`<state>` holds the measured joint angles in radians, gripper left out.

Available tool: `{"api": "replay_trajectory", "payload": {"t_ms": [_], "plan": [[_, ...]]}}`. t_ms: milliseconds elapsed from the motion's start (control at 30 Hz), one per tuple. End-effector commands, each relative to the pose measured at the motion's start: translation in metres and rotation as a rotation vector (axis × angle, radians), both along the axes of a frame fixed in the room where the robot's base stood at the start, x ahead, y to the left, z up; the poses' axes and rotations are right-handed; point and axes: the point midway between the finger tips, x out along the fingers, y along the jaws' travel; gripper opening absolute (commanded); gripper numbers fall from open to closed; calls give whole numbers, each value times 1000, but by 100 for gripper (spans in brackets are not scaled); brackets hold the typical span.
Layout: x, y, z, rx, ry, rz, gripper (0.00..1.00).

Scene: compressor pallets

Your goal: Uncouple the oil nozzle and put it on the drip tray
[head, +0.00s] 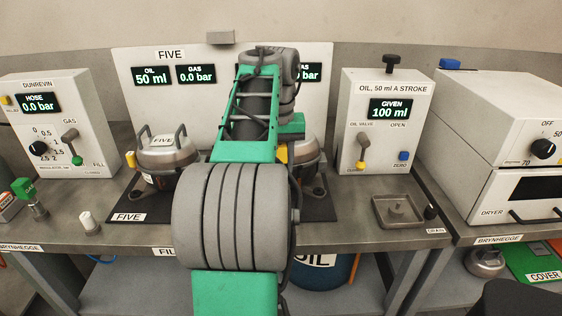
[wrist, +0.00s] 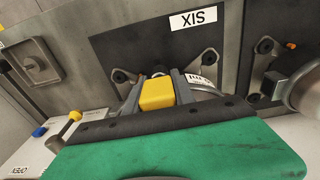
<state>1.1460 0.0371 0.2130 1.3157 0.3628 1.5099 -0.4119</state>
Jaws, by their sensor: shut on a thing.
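The oil nozzle is a yellow block (wrist: 158,93), seen between the two grey fingers of my gripper (wrist: 157,88), which are shut on it. It is at the compressor (wrist: 205,88) on the dark mat marked SIX. Whether it is still seated on its port cannot be told. In the head view my arm covers my gripper and most of this compressor (head: 312,172); a bit of yellow (head: 282,155) shows beside the arm. The square grey drip tray (head: 398,212) lies empty on the bench to the right; the wrist view also shows it (wrist: 38,60).
The oil dispenser (head: 388,110) reads GIVEN 100 ml, with its yellow-knobbed valve lever (head: 361,155) pointing down. Compressor FIVE (head: 165,155) stands left of my arm. A black knob (head: 430,212) stands at the tray's right edge. The dryer (head: 515,195) is farther right.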

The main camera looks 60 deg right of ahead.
Motion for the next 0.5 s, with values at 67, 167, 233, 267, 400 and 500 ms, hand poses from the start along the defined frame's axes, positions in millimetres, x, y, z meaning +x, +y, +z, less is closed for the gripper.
{"api": "replay_trajectory", "payload": {"t_ms": [67, 167, 233, 267, 400, 500], "plan": [[0, 0, 0, 0, 0, 0, 0], [0, 0, 0, 0, 0, 0, 0], [0, 0, 1, -1, 0, 0, 0], [0, 0, 1, -1, 0, 0, 0], [0, 0, 7, -2, -1, 0, 0], [0, 0, 11, -1, 0, 0, 0]]}}
